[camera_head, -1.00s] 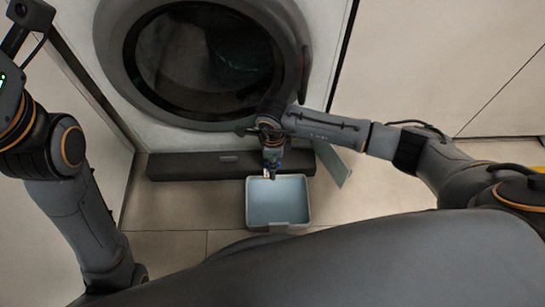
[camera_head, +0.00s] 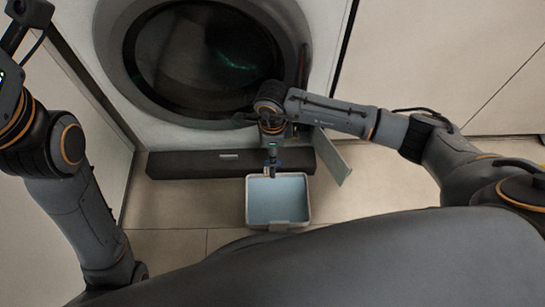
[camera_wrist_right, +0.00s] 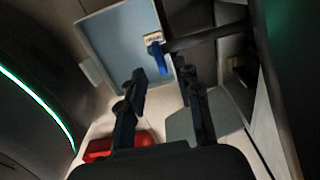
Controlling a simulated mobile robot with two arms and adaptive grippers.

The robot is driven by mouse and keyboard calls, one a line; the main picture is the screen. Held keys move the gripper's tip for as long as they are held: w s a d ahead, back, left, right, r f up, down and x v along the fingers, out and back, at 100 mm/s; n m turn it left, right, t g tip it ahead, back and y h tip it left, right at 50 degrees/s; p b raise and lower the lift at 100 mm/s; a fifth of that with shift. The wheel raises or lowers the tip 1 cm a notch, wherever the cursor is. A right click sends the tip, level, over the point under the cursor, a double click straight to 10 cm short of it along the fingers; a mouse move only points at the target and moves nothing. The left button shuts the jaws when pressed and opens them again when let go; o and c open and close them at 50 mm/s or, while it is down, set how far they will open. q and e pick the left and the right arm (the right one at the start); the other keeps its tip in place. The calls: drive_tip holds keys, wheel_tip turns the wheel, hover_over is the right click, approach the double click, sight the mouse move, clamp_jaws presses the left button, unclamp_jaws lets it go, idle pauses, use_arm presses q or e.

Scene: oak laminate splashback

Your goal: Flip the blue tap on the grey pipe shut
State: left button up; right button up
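The blue tap handle (camera_wrist_right: 164,64) sits by a brass-coloured collar on the grey pipe (camera_wrist_right: 203,38), which runs in from the right in the right wrist view. The handle points down the picture, across from the pipe's line. My right gripper (camera_wrist_right: 160,78) is open and empty, its two dark fingers on either side of the handle's lower end in the picture. I cannot tell whether they touch it. In the head view my right gripper (camera_head: 270,172) hangs at the back edge of the tray, and the tap is mostly hidden. My left arm shows at the left, its fingers out of frame.
A pale blue tray (camera_head: 304,200) stands on the tiled floor before the washing machine (camera_head: 150,125). A dark plinth (camera_head: 185,166) is behind it. A grey flap (camera_head: 335,160) stands open to the right. A red object (camera_wrist_right: 120,145) lies on the floor.

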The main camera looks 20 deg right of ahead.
wheel_tip(320, 180, up, 8)
drive_tip(key=shift+f, duration=0.25)
idle(0.4)
